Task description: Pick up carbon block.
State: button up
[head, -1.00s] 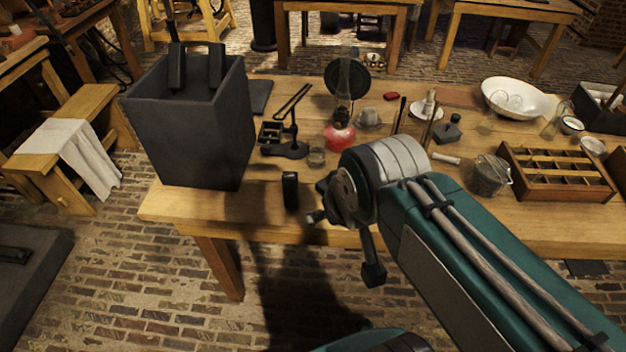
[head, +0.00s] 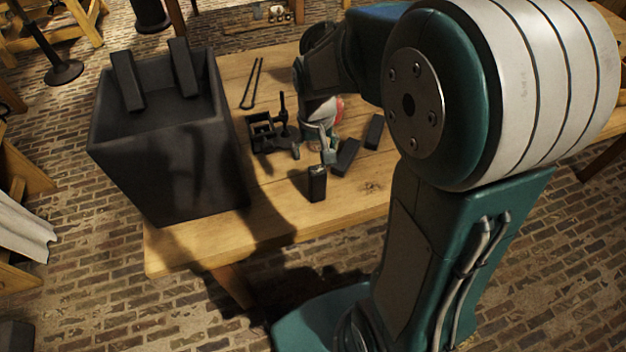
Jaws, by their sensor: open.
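An upright dark carbon block (head: 317,184) stands on the table near its front edge. Two more dark blocks lie behind it to the right, one close by (head: 346,157) and one farther right (head: 374,131). My gripper (head: 313,154) is open and points down just behind and above the upright block. I cannot tell whether its fingers touch any block.
A small black stand (head: 268,135) is left of my gripper. Black tongs (head: 252,84) lie behind it. A red object (head: 338,105) is partly hidden behind my gripper. My arm covers the right part of the table (head: 290,222). Bare wood shows along the front edge.

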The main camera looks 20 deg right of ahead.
aim_at(318, 167)
jog(key=f, duration=0.2)
jog(key=d+f, duration=0.1)
jog(key=f, duration=0.1)
jog(key=shift+s+f, duration=0.15)
jog(key=shift+a+f, duration=0.15)
jog(key=shift+f, duration=0.2)
jog(key=f, duration=0.5)
jog(key=shift+s+a, duration=0.2)
jog(key=shift+a, duration=0.05)
jog(key=shift+d+f, duration=0.2)
jog(key=shift+d, duration=0.15)
jog(key=shift+a, duration=0.35)
jog(key=c, duration=1.2)
